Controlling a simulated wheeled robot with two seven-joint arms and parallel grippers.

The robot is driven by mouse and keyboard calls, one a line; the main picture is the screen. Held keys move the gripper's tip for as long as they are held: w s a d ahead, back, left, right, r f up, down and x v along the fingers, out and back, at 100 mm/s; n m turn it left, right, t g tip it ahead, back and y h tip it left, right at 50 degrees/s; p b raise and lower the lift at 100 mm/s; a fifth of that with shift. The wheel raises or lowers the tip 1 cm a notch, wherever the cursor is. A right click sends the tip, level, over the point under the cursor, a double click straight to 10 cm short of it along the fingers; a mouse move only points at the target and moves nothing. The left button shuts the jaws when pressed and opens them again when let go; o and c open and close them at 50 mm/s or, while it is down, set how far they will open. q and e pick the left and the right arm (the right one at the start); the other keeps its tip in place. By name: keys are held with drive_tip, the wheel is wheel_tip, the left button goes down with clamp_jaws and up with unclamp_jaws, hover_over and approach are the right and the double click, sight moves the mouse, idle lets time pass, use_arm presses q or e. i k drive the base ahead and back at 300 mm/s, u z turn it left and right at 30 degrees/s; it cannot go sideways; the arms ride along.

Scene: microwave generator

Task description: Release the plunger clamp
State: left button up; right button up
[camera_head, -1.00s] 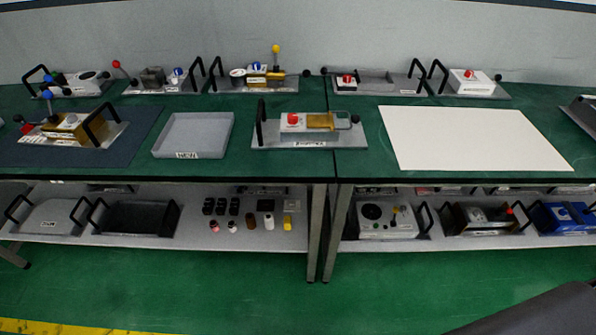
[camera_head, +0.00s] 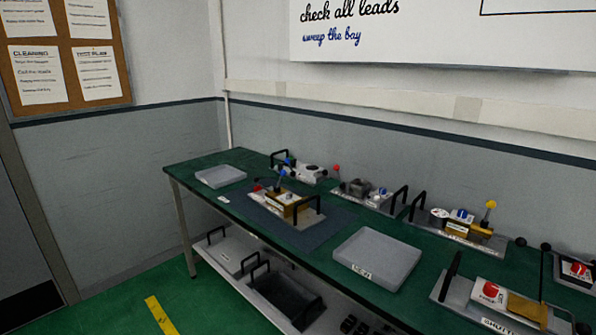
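I cannot tell for sure which fixture bears the plunger clamp. One fixture (camera_head: 285,205) with a brass block, a blue-ball lever and black handles sits on a dark mat. Behind it is a fixture (camera_head: 308,173) with a round grey part. Another fixture (camera_head: 366,192) stands right of that, near a red ball (camera_head: 336,168). A fixture with a yellow-ball lever (camera_head: 490,205) stands further right. A labelled plate (camera_head: 497,306) with a red button and a brass block is at the lower right, partly cut off. Neither of my grippers is in view.
The green bench (camera_head: 324,258) runs along the grey wall. An empty grey tray (camera_head: 378,258) sits mid-bench and a smaller tray (camera_head: 220,176) at the far left end. The lower shelf holds a grey plate (camera_head: 228,257) and a dark bin (camera_head: 285,290). Floor at the left is clear.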

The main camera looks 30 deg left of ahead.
sight(282, 173)
drive_tip(key=u, duration=0.6)
drive_tip(key=k, duration=1.35)
drive_tip(key=u, duration=0.85)
drive_tip(key=i, duration=0.55)
drive_tip(key=u, duration=0.55)
drive_tip(key=i, duration=1.7)
drive_tip(key=z, duration=0.5)
drive_tip(key=i, duration=0.85)
drive_tip(key=z, duration=1.3)
drive_tip(key=i, duration=0.6)
drive_tip(key=z, duration=0.55)
